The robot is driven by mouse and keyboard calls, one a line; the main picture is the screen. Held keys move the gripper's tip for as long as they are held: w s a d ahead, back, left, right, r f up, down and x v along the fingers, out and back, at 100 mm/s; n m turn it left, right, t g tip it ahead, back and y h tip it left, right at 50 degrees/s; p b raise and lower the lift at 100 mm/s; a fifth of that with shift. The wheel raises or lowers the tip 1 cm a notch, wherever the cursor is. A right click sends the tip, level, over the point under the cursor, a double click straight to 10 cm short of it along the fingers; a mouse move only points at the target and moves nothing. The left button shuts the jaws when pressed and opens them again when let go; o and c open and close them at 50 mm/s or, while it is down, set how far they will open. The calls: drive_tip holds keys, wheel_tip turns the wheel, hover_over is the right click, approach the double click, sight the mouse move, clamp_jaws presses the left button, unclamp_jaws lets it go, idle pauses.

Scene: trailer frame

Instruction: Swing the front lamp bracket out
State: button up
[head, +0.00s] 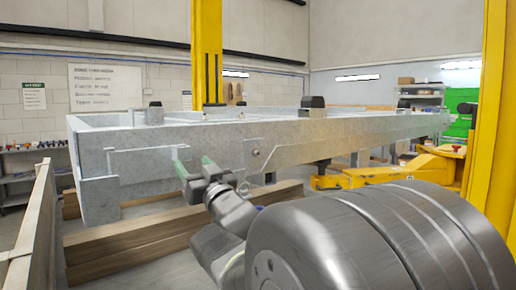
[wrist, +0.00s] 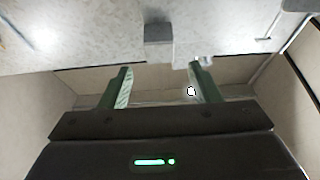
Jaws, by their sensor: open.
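The grey metal trailer frame (head: 225,136) runs across the head view, and its face fills the top of the wrist view (wrist: 90,35). My gripper (head: 194,166) is open in front of its near side, with green fingers apart. In the wrist view, a small grey block (wrist: 158,33) on the frame lies ahead of the gap between my fingers (wrist: 160,68). Nothing shows between the fingers. A light grey tab (head: 183,152) shows behind the fingers in the head view. I cannot tell for certain which part is the front lamp bracket.
Timber beams (head: 150,228) lie under the frame. A wooden rail (head: 35,230) stands at the left. A yellow post (head: 487,120) and yellow machine (head: 385,175) are on the right. A diagonal strip with a bolt (head: 258,152) is on the frame right of my gripper.

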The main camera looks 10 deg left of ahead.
sight(184, 153)
drive_tip(key=p+x, duration=0.1)
drive_tip(key=x, duration=0.5)
drive_tip(key=shift+w+a+r, duration=0.1)
drive_tip(key=shift+w+a, duration=0.1)
clamp_jaws()
